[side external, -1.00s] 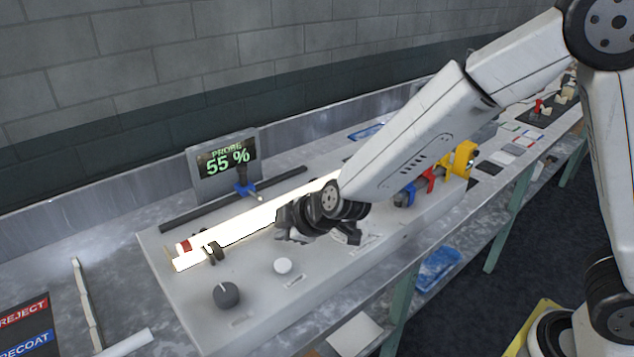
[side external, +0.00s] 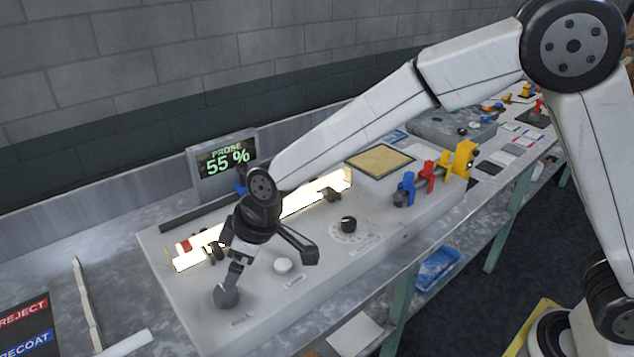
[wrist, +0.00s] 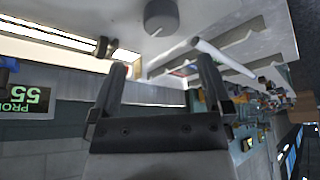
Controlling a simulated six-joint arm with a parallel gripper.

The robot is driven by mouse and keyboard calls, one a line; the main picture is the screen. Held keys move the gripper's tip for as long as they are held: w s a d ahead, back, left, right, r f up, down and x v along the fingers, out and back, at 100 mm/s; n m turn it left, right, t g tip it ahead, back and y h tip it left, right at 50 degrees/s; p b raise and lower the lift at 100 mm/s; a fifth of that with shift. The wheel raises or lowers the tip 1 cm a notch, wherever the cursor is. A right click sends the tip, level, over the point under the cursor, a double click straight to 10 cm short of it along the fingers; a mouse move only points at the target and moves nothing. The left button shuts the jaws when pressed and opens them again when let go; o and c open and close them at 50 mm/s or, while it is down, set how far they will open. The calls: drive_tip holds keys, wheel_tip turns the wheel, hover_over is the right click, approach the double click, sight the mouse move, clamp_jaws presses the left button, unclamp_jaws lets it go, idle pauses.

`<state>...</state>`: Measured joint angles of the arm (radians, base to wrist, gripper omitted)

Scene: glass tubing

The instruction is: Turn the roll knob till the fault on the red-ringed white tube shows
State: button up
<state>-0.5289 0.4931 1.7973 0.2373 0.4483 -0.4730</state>
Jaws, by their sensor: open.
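The white tube with a red ring (side external: 187,246) lies along the glowing strip on the grey bench unit (side external: 190,325); my arm hides its middle, and I see no fault on it. A dark grey knob (side external: 227,298) stands at the unit's front left and also shows in the wrist view (wrist: 161,15). A black knob with a dial (side external: 348,224) stands further right. I cannot read which knob is labelled roll. My gripper (side external: 271,268) is open and empty; one finger overlaps the grey knob in the side view. In the wrist view the knob is beyond the fingertips (wrist: 160,66).
A white button (side external: 283,265) sits between the knobs, near my gripper. The probe display (side external: 225,158) reads 55 %. Dark brackets (side external: 216,251) stand by the tube. Blue, red and yellow clamps (side external: 428,177) stand at right. REJECT and RECOAT signs (side external: 22,325) are at left.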

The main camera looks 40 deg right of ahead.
sight(226, 296)
drive_tip(key=shift+a, duration=0.15)
drive_tip(key=shift+f, duration=0.1)
drive_tip(key=shift+x, duration=3.8)
drive_tip(key=shift+s, duration=0.1)
drive_tip(key=c, duration=1.3)
drive_tip(key=shift+o, duration=0.2)
